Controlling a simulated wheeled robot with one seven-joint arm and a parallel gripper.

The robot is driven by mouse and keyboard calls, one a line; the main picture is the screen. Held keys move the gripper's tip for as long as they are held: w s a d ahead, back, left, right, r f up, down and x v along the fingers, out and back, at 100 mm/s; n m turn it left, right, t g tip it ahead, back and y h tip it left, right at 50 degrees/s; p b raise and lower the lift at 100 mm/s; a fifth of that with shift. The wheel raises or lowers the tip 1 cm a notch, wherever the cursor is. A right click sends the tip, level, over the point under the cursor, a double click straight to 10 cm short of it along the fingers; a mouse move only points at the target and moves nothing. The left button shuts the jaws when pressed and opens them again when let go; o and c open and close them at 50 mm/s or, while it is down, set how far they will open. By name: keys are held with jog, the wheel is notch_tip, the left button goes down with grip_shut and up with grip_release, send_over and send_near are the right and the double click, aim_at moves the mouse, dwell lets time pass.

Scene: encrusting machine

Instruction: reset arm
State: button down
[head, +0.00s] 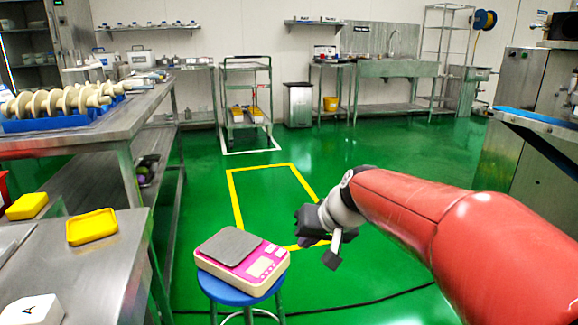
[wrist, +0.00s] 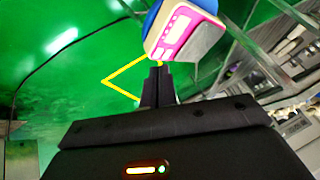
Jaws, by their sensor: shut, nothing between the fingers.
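My gripper (head: 340,250) is at the end of my red arm, to the right of the pink and white scale (head: 243,259) in the head view. The scale stands on a blue round stool (head: 240,290). In the wrist view my gripper's fingers (wrist: 158,72) are together and empty. The scale (wrist: 183,30) shows beyond the fingertips there, with part of the blue stool top (wrist: 152,17). From these views I cannot tell the exact gap between gripper and scale.
Steel tables stand on the left, with yellow trays (head: 92,227) and a blue crate of cream-coloured parts (head: 50,124). A machine with a blue-edged conveyor (head: 535,122) stands at the right. A cart (head: 246,95) is at the back. Green floor with a yellow outline (head: 262,167) is open in the middle.

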jog(key=s+d+h, duration=0.1)
jog(key=s+d, duration=0.3)
jog(key=s, duration=0.3)
jog(key=s+d+f+m+h+p, duration=0.1)
jog(key=s+d, duration=0.3)
jog(key=s, duration=0.4)
jog(key=s+d+f+h+p, duration=0.1)
jog(key=s+d+h, duration=0.1)
jog(key=s, duration=0.6)
jog(key=shift+d+h, duration=0.4)
jog(key=shift+d, duration=0.5)
